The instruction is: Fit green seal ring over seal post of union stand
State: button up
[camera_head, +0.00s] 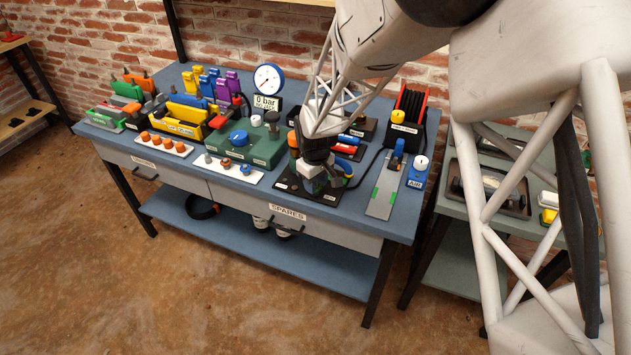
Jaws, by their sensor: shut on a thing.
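My gripper (317,172) points down over a small black base plate with white labels near the front of the blue bench. That plate (297,191) seems to be the union stand. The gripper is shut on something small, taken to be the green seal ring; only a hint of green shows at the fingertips. The fingers and wrist cover most of the stand. The seal post cannot be made out, and I cannot tell whether the ring is around it, above it or beside it.
Left of the stand are a white tray with blue and dark parts (218,169), a green block with a blue knob (262,150) and a pressure gauge (268,79). Right are a grey strip plate (382,198), a blue box (417,177) and a black reel rack (408,110).

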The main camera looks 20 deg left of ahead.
jog(key=o, duration=1.3)
jog(key=shift+r, duration=0.15)
jog(key=shift+r, duration=3.9)
